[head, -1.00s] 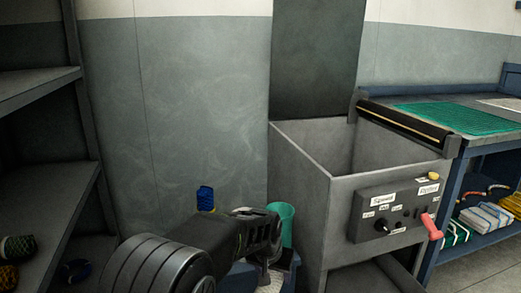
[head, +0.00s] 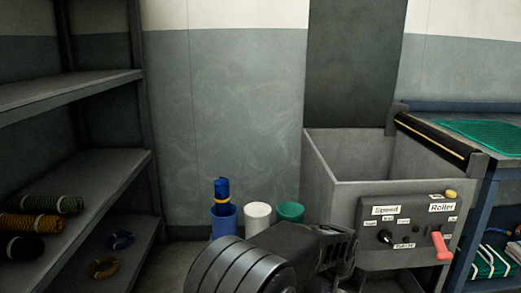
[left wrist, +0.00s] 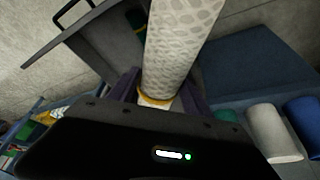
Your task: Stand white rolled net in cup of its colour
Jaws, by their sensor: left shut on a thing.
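The white rolled net (left wrist: 182,45), with a yellow band, is between the fingers of my left gripper (left wrist: 160,97) in the left wrist view. My left gripper (head: 340,250) is shut on it. In the head view the gripper is right of the cups, in front of the grey machine, and the net is hidden there. The white cup (head: 257,216) stands between the blue cup (head: 223,222) and the green cup (head: 290,213). It also shows in the left wrist view (left wrist: 272,132), apart from the net. I cannot see into it. My right gripper is not in view.
A blue rolled net (head: 222,190) stands in the blue cup. The grey machine (head: 400,195) with a control panel and red lever is on the right. A shelf (head: 85,165) with rolled nets and rings is on the left. A blue bench (head: 486,135) is far right.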

